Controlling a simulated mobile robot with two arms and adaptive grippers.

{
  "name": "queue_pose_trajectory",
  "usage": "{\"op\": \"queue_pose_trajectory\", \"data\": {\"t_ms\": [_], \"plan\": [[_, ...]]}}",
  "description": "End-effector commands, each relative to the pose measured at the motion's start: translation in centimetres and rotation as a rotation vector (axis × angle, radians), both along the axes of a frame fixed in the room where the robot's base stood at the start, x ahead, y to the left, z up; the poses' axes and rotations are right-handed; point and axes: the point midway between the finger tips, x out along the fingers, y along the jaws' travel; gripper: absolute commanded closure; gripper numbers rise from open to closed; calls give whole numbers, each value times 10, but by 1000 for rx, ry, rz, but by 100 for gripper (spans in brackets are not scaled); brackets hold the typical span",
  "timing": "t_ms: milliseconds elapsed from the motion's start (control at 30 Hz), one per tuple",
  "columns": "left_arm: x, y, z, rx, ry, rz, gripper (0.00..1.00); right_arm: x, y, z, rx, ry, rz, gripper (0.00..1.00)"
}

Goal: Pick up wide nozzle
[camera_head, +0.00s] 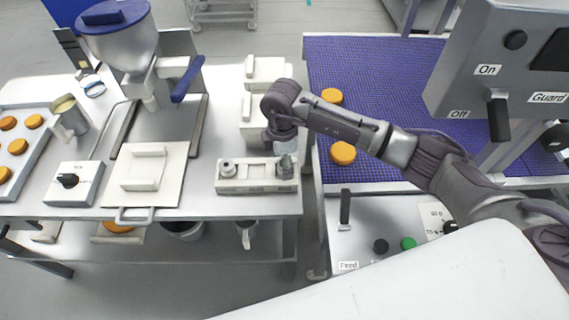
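A pale nozzle holder (256,188) stands at the right front edge of the steel table, with small labels on its front too blurred to read. A small grey nozzle (227,170) sits in its left place. Another metal nozzle (286,168) is at its right place, partly hidden under my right gripper. I cannot tell from the labels which one is the wide nozzle. My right gripper (284,147) points down right over the right-hand nozzle. Its fingers are small and blurred, so their opening and any contact are unclear. My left gripper is out of view.
A filling machine with a hopper (119,45) stands behind a white board (145,172). A tray (38,150) of orange rounds and a metal jug (69,117) are at left. A blue conveyor (375,75) carrying orange rounds and a grey control box (505,60) are at right.

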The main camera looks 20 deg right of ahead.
Motion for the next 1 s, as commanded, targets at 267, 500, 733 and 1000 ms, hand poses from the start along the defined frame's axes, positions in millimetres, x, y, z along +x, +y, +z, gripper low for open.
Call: {"op": "queue_pose_trajectory", "data": {"t_ms": [267, 500, 733, 1000], "plan": [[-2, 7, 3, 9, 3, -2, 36, 1, 0, -16, 0, -2, 1, 31], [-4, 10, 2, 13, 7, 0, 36, 1, 0, -16, 0, -2, 0, 51], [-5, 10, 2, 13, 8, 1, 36, 1, 0, -16, 0, -2, 0, 89], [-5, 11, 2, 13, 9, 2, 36, 1, 0, -15, 1, -3, 0, 97]]}}
